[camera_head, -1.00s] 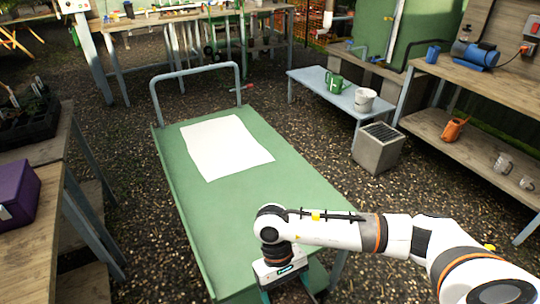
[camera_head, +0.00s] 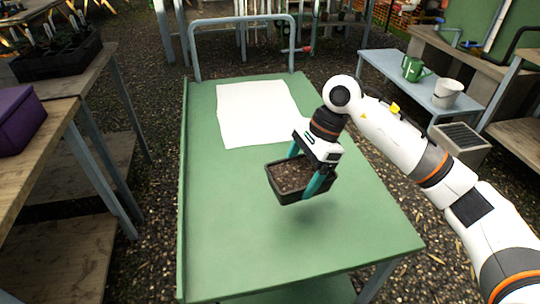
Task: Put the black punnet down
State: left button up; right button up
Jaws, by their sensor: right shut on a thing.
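The black punnet (camera_head: 291,196), filled with brown soil, is held in my right gripper (camera_head: 306,172). The gripper's teal fingers are shut on it, one at the far side and one at the near right side. The punnet looks roughly level and hangs above the green trolley top (camera_head: 230,225), with a soft shadow below it. A white sheet (camera_head: 255,112) lies flat on the far part of the trolley top, behind and left of the punnet. My left gripper is not in view.
The trolley top in front and left of the punnet is bare. A grey push rail (camera_head: 240,20) rises at its far end. A wooden bench with a purple box (camera_head: 22,115) stands left. A blue bench (camera_head: 400,75) with a green watering can (camera_head: 412,68) and white bucket (camera_head: 447,93) stands right.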

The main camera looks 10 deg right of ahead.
jog(key=shift+w+a+r+m+t+b, duration=0.15)
jog(key=shift+w+r+m+t+b, duration=0.15)
jog(key=shift+w+m+b, duration=0.35)
jog(key=shift+f+m, duration=0.15)
jog(key=shift+m, duration=0.1)
notch_tip(320, 180, down, 9)
jog(key=shift+r+b, duration=0.1)
jog(key=shift+b, duration=0.45)
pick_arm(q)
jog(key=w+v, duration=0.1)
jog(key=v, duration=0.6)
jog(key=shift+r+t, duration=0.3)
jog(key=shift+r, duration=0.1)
pick_arm(e)
jog(key=shift+f, duration=0.2)
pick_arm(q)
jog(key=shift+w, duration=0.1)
pick_arm(e)
jog(key=shift+f, duration=0.1)
jog(key=o, duration=1)
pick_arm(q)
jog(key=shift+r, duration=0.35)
pick_arm(e)
jog(key=shift+o, duration=0.3)
